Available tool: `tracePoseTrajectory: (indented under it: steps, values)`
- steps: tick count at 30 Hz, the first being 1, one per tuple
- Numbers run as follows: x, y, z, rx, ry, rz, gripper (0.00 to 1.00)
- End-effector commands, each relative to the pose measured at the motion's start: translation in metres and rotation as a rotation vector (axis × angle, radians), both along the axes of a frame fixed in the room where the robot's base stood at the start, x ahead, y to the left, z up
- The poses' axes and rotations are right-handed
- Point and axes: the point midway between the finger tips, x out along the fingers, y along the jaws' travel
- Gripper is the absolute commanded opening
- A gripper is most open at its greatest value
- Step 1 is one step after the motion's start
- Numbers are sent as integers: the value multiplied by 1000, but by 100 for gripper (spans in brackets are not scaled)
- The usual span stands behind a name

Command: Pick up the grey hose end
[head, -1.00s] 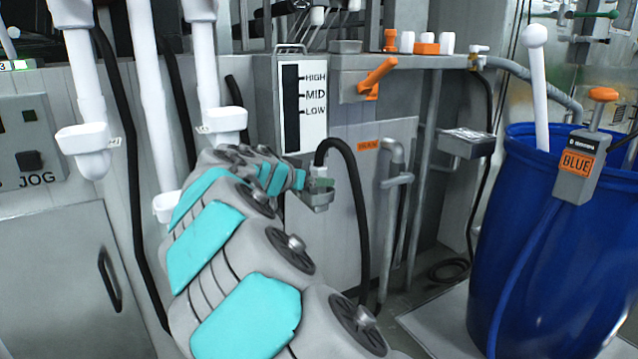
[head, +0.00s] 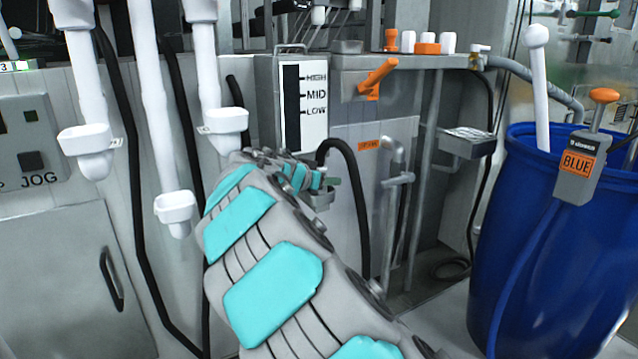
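A grey hose (head: 530,78) runs from a fitting at the right of the steel ledge down to the rim of the blue drum. Its lower end by the rim is not clearly visible, and I cannot tell whether this is the hose end named in the task. My gripper (head: 326,183) is at the far end of my grey and teal arm, beside a small metal bracket and a black hose (head: 360,200). It is well left of the grey hose. My arm hides most of it, so its fingers and any contact are unclear.
The blue drum (head: 520,250) stands at right, with a white rod (head: 540,90) and a dispenser labelled BLUE (head: 577,165). A grey bent pipe (head: 397,180) stands right of my gripper. White hanging tubes (head: 160,110) are at left. An orange lever (head: 377,76) sits above.

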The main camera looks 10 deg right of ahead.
Motion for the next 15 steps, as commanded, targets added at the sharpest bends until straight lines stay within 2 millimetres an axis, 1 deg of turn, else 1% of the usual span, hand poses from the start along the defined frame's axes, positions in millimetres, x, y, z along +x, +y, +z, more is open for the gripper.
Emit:
tracePoseTrajectory:
  steps: [1,2,12,13,15]
  values:
    - [0,0,0,0,0,0,44]
    - [0,0,0,0,0,0,41]
    - [0,0,0,0,0,0,3]
    - [0,0,0,0,0,0,0]
    - [0,0,0,0,0,0,0]
